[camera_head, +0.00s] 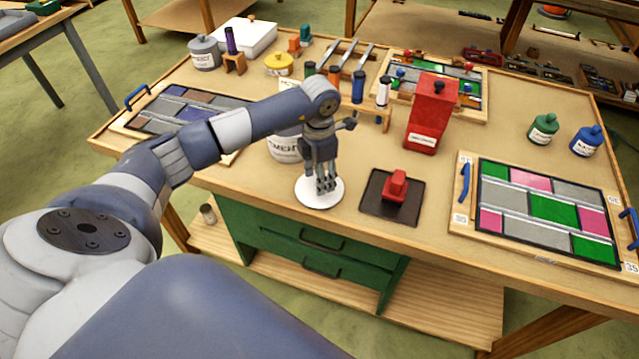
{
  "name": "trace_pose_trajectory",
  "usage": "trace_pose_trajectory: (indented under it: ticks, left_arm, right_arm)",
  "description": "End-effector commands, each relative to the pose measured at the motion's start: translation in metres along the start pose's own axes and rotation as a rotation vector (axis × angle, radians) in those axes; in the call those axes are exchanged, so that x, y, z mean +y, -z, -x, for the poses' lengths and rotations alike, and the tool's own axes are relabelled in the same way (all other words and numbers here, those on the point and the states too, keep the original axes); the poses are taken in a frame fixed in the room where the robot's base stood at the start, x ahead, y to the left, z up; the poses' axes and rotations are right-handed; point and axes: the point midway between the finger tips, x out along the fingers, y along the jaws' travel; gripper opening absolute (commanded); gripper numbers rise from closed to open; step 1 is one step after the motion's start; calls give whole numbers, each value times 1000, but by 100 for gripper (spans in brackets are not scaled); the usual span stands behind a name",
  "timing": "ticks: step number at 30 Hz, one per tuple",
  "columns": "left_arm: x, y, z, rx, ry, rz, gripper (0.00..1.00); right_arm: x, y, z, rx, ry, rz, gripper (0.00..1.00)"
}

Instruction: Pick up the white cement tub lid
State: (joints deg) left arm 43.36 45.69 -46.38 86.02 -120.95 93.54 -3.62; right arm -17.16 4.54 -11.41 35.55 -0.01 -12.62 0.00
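The white cement tub lid (306,200) is a flat white disc on the workbench near its front edge. My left gripper (327,187) points down over the lid, with its fingertips at or just above the lid's surface. The fingers look close together, and I cannot tell whether they grip anything. The white cement tub (284,153) stands behind the lid, partly hidden by my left arm. My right gripper is not in view.
A red block on a dark pad (374,206) lies right of the lid. A tall red box (431,115) stands behind it. A leaded panel (545,207) lies at the right, another (180,112) at the left. Green and blue bottles stand at the back right.

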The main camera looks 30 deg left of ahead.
Motion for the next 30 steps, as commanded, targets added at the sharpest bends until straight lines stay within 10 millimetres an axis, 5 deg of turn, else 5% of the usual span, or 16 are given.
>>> trace_pose_trajectory:
  ticks: [9,15,30]
  left_arm:
    - [0,0,-7,0,0,0,46]
    - [0,0,-7,0,0,0,1]
    - [0,-1,-2,-3,-1,0,0]
  right_arm:
    - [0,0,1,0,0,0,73]
    - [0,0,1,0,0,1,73]
    - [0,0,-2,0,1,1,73]
